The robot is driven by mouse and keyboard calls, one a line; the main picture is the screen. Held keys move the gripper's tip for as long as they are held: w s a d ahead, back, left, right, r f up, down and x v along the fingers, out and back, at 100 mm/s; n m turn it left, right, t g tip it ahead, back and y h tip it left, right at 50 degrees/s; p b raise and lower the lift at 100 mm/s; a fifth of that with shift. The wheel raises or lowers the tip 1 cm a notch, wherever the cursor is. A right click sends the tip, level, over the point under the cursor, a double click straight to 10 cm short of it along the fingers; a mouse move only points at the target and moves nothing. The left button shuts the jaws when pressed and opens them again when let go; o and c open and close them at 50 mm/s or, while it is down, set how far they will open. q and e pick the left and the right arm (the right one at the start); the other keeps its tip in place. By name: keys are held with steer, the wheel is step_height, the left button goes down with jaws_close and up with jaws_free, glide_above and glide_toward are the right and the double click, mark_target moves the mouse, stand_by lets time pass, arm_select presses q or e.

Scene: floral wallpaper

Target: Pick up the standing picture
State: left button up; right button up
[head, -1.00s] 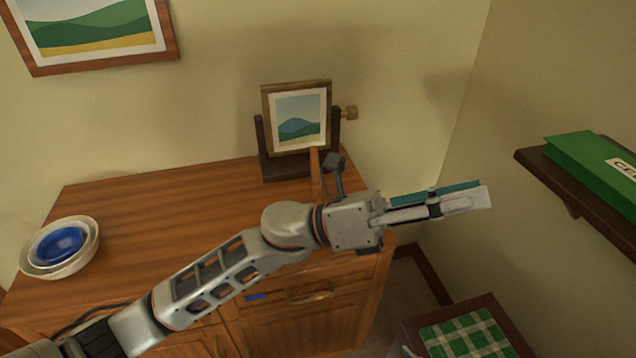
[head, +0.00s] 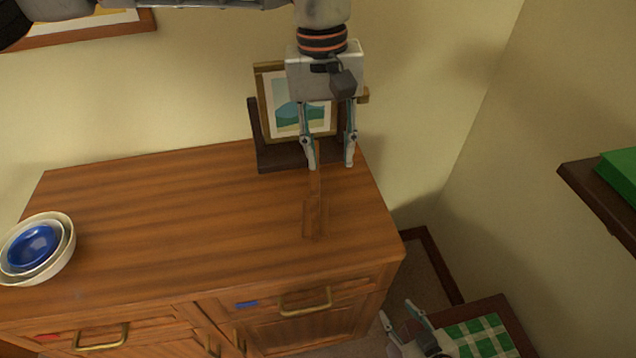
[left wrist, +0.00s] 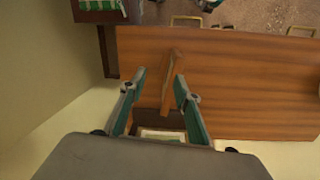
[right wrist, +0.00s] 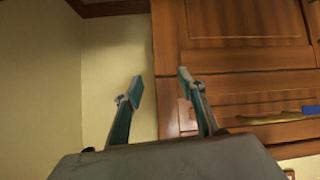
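The standing picture (head: 272,95) has a wooden frame and a hill print, and stands in a dark wooden stand (head: 256,140) at the back right of the cabinet top. My left gripper (head: 331,163) hangs in front of it, pointing down with its fingers open and empty, and hides its right part. In the left wrist view, part of the picture (left wrist: 160,134) shows low between the open fingers (left wrist: 160,82). My right gripper (head: 397,312) is low at the right, beside the cabinet front. In the right wrist view its fingers (right wrist: 159,82) are open and empty.
A mallet-like wooden thing (head: 314,216) lies on the cabinet top (head: 180,200) near the left fingertips. Nested bowls (head: 62,262) stand at the left. A shelf (head: 596,200) with a green box (head: 622,172) juts from the right wall. The middle of the top is clear.

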arm_select(q)
steer(key=shift+w+a+r+t+y, duration=0.2)
steer(key=shift+w+a+r, duration=0.2)
steer(key=shift+w+a, duration=0.2)
steer(key=shift+w+a+r+t+y, duration=0.2)
steer(key=shift+w+a+r, duration=0.15)
steer(key=shift+w+a, duration=0.2)
steer(key=shift+w+f, duration=0.2)
steer(key=shift+a+f, duration=0.15)
steer(key=shift+f, duration=3.4)
jaws_close()
